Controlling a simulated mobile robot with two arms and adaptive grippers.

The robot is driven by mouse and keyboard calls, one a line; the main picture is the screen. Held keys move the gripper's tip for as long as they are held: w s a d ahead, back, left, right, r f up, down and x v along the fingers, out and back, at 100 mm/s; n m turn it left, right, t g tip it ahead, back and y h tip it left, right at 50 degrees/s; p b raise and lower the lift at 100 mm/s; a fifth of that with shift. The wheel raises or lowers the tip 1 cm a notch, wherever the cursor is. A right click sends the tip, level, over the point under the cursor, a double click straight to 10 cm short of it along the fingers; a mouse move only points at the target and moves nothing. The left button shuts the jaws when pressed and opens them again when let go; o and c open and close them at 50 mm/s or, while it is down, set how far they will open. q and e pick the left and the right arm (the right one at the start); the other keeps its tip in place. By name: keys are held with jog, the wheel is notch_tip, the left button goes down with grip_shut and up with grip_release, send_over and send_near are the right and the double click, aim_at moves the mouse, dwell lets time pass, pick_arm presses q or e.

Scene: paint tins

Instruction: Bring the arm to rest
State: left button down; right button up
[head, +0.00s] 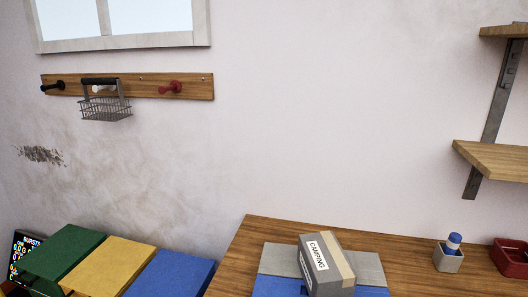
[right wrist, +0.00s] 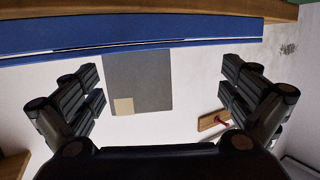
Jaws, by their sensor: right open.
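My right gripper (right wrist: 161,90) is open in the right wrist view. Its two dark fingers stand wide apart at left and right, with nothing between them touching either one. Behind the gap is a flat grey panel (right wrist: 140,80) with a small tan square, seen against the pale wall. Neither gripper shows in the head view, and my left gripper is in no view. No paint tin can be made out.
A wooden table (head: 235,258) bears a grey box (head: 328,268) labelled CAMPING, a small grey holder (head: 448,260) and a red bin (head: 512,262). A wire basket (head: 105,107) hangs on a peg rail (head: 140,86). Shelves (head: 492,158) project right.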

jog(key=s+d+f+g+h, duration=0.2)
jog(key=s+f+g, duration=0.4)
jog(key=s, duration=0.4)
jog(key=s+d+f+g+h, duration=0.1)
jog(key=s+d+f+g, duration=0.1)
jog(key=s+f+g, duration=0.55)
jog(key=s+f, duration=0.3)
jog(key=f, duration=2)
jog(key=s+d+f, duration=0.2)
jog(key=s+f, duration=1.4)
jog(key=f, duration=0.1)
jog(key=shift+s, duration=0.3)
jog(key=shift+d, duration=0.1)
